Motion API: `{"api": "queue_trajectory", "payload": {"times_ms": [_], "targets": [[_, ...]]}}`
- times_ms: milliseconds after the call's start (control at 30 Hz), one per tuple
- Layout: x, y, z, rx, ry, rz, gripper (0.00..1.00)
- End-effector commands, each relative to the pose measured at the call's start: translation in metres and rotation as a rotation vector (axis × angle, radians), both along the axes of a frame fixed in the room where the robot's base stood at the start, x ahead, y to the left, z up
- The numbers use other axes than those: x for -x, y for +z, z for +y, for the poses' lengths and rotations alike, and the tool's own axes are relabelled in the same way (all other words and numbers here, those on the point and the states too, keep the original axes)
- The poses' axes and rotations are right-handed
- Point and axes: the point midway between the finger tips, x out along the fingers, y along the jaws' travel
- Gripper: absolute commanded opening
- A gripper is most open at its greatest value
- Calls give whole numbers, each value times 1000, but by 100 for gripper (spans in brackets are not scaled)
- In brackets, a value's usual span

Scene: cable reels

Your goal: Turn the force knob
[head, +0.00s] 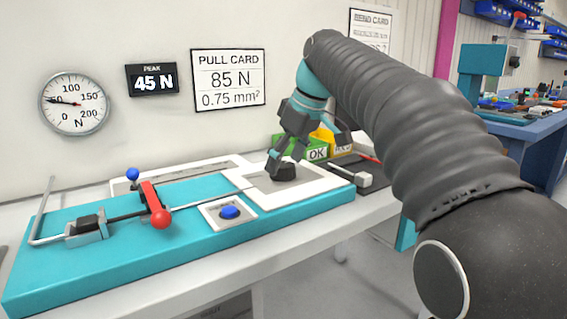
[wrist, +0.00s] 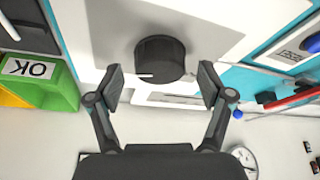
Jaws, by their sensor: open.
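The force knob (head: 284,172) is a black round knob on a white plate at the right end of the teal test bench (head: 130,255) in the head view. In the wrist view the knob (wrist: 160,58) has a white pointer mark on its side. My gripper (head: 273,160) is over the knob, angled down to it. In the wrist view my gripper (wrist: 159,85) is open, with one finger to each side of the knob and visible gaps between. The fingers do not appear to touch it. The far side of the knob is hidden.
A dial gauge (head: 75,104), a PEAK display (head: 152,80) reading 45 N and a pull card (head: 229,80) reading 85 N hang on the wall. A blue button (head: 229,212) and a red-balled lever (head: 160,218) stand left of the knob. A green OK bin (head: 315,152) is behind.

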Motion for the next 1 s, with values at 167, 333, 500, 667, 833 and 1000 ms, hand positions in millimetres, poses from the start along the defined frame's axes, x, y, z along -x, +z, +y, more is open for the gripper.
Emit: {"api": "queue_trajectory", "payload": {"times_ms": [167, 333, 500, 667, 833, 1000], "targets": [[-2, -8, 3, 0, 0, 0, 80], [-2, -9, 3, 1, 0, -1, 80], [-2, -9, 3, 1, 0, -1, 62], [-2, -9, 3, 0, 0, 0, 22], [-2, -9, 3, 0, -2, 0, 19], [-2, -9, 3, 1, -30, 0, 19]]}}
